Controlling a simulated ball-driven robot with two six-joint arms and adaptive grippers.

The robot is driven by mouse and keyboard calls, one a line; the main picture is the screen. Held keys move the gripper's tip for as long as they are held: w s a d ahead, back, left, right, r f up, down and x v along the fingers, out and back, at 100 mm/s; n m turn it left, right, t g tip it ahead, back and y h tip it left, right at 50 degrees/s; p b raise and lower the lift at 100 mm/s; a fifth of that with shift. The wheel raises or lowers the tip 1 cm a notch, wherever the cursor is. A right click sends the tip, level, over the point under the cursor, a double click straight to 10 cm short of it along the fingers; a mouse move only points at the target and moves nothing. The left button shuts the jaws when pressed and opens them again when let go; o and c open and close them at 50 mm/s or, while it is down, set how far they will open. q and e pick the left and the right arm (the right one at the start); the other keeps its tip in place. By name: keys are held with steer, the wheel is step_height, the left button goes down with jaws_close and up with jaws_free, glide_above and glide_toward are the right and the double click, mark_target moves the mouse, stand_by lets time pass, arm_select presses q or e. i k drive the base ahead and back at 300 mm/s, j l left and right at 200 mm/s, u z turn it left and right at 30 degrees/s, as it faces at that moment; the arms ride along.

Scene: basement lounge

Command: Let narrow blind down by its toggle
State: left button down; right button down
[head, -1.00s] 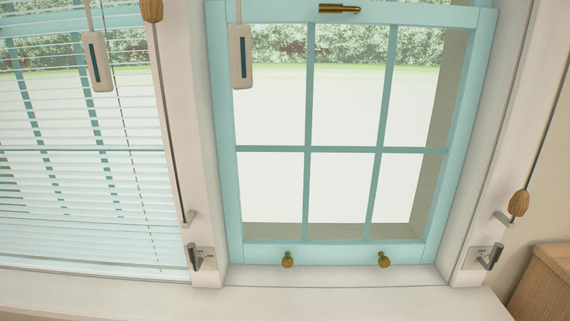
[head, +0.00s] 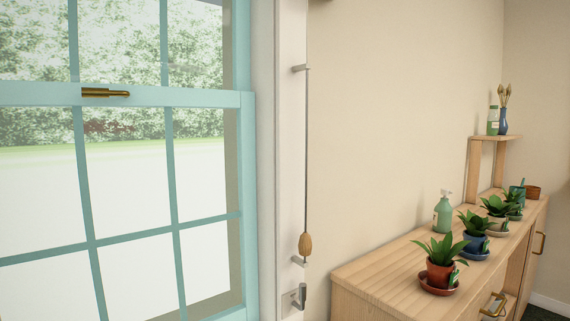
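In the head view a wooden toggle (head: 305,245) sits low on a thin vertical cord (head: 307,150) at the right side of the window frame. The cord runs between an upper bracket (head: 301,69) and a lower bracket (head: 299,261). A metal cleat or catch (head: 299,296) is fixed to the frame below. The window (head: 125,170) beside it has teal bars and a brass latch (head: 105,92), and no blind covers the part of the glass in view. Neither of my grippers shows.
A wooden cabinet (head: 362,272) stands against the wall at right. It carries potted plants (head: 439,262), a green pump bottle (head: 443,213) and a small raised shelf (head: 484,139). The wall (head: 390,110) between window and cabinet is bare.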

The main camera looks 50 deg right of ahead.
mark_target(305, 245)
steer(key=z, duration=1.6)
